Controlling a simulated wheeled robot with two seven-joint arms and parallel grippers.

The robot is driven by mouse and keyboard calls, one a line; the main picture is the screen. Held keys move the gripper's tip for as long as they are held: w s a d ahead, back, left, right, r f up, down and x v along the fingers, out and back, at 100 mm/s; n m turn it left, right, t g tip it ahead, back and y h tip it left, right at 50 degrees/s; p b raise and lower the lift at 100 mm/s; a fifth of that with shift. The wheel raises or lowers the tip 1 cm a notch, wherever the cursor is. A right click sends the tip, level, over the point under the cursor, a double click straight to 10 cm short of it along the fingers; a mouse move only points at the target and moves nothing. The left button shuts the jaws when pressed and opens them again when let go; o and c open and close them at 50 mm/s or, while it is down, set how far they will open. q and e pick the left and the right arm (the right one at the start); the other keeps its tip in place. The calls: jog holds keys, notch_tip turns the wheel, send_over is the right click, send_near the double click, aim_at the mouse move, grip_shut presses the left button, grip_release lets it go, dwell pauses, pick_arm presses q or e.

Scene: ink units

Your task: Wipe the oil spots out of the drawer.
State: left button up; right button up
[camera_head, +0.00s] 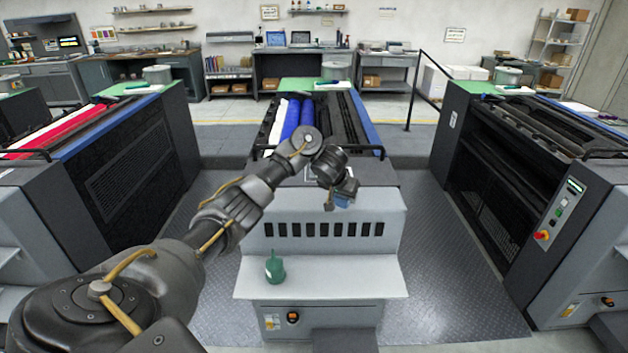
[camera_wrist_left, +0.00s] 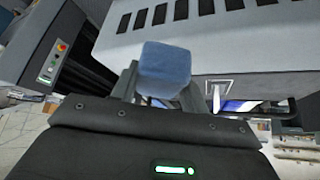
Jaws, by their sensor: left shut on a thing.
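My left gripper (camera_head: 338,194) is above the front of the middle grey ink unit (camera_head: 330,217). It is shut on a small blue block (camera_head: 345,200), like a sponge or folded cloth. In the left wrist view the blue block (camera_wrist_left: 165,70) sits between the two fingers of the left gripper (camera_wrist_left: 160,88). A light grey ledge (camera_head: 375,278) juts out below the slotted front; I cannot tell whether it is the drawer. No oil spots can be made out. My right gripper is not in view.
A green oil can (camera_head: 275,267) stands on the ledge at its left. Blue and white rollers (camera_head: 292,118) lie behind my wrist. Other units flank this one left (camera_head: 130,160) and right (camera_head: 520,170), with checkered floor between.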

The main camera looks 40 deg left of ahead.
pick_arm(q)
jog(key=s+d+r+m+g+h+b, duration=0.1)
jog(key=s+d+r+m+h, duration=0.1)
jog(key=s+d+m, duration=0.45)
jog(key=s+d+r+m+h, duration=0.1)
jog(key=s+d+m+h, duration=0.2)
jog(key=s+d, duration=0.7)
jog(key=s+d+f+m+g+h+b, duration=0.1)
jog(key=s+d+f+m+b, duration=0.2)
jog(key=s+f+b, duration=0.4)
notch_tip(320, 180, down, 3)
jog(key=shift+s+d+r+g+b, duration=0.1)
jog(key=shift+s+d+g+b, duration=0.25)
jog(key=shift+b, duration=0.8)
